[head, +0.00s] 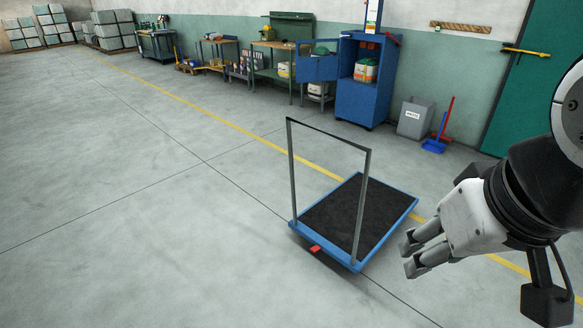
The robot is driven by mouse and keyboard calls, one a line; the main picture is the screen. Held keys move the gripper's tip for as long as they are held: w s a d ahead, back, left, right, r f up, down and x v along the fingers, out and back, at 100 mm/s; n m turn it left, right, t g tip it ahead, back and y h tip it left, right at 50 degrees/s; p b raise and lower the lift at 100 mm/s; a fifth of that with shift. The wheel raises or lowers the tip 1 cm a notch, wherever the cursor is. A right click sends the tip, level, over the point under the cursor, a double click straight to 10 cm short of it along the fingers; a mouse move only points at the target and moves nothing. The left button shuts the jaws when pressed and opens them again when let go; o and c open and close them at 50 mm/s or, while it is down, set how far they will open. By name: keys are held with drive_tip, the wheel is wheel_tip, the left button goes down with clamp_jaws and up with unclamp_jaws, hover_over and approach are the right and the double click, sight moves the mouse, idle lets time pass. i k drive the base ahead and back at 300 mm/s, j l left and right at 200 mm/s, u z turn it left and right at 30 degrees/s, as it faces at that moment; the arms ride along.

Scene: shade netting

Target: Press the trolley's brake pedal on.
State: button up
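The trolley (403,208) is a low flat cart with a blue rim, a black deck and a tall grey push handle (291,170) at its near left end. A small red brake pedal (315,248) sticks out low at that same end, just above the floor. My gripper (407,257) is at the right, in front of the trolley's right side in the picture. Its fingers point left and stand apart with nothing between them. The pedal is to the left of my gripper, clear of it. The trolley's wheels are hidden.
The floor left of the trolley is wide and clear. A yellow line (232,125) runs past the trolley. An open blue cabinet (362,105), a grey bin (414,118), a blue dustpan (433,146) and workbenches (272,62) stand along the back wall.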

sight(315, 249)
drive_tip(key=l+u, duration=0.2)
drive_tip(key=l, duration=0.45)
drive_tip(key=l+u, duration=0.2)
drive_tip(key=l, duration=0.5)
drive_tip(key=l+u, duration=0.25)
drive_tip(key=l, duration=0.6)
drive_tip(key=k+l+u, duration=0.1)
drive_tip(key=l+u, duration=0.15)
drive_tip(key=l, duration=0.55)
drive_tip(key=i+l, duration=0.3)
drive_tip(key=i, duration=0.15)
drive_tip(key=i+l, duration=0.25)
drive_tip(key=i, duration=0.2)
drive_tip(key=i+l, duration=0.3)
drive_tip(key=i, duration=0.15)
drive_tip(key=i+l, duration=0.3)
drive_tip(key=i, duration=0.15)
